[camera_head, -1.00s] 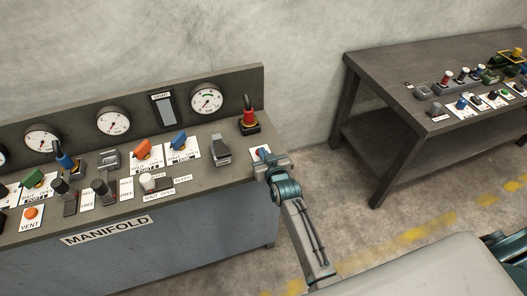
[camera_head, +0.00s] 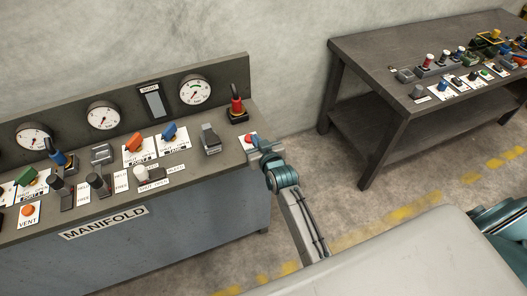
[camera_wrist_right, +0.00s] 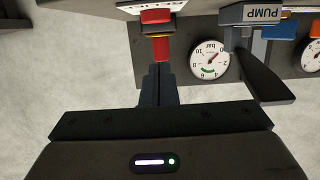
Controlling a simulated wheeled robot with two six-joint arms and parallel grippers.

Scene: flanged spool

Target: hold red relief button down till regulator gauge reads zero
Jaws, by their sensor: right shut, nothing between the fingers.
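The red relief button (camera_head: 250,138) sits on a white label at the right end of the manifold panel. In the right wrist view, which looks upside down, the red button (camera_wrist_right: 157,15) shows at the top. My right gripper (camera_head: 259,148) is shut and empty just in front of the button. Its fingertips (camera_wrist_right: 158,70) point toward the button; I cannot tell whether they touch it. The rightmost gauge (camera_head: 195,90), white with a green arc, also shows in the right wrist view (camera_wrist_right: 209,60). Its needle is off the green arc; the exact reading is too small to tell. My left gripper is not in view.
A second table (camera_head: 365,50) with several controls stands at the right, with open floor between.

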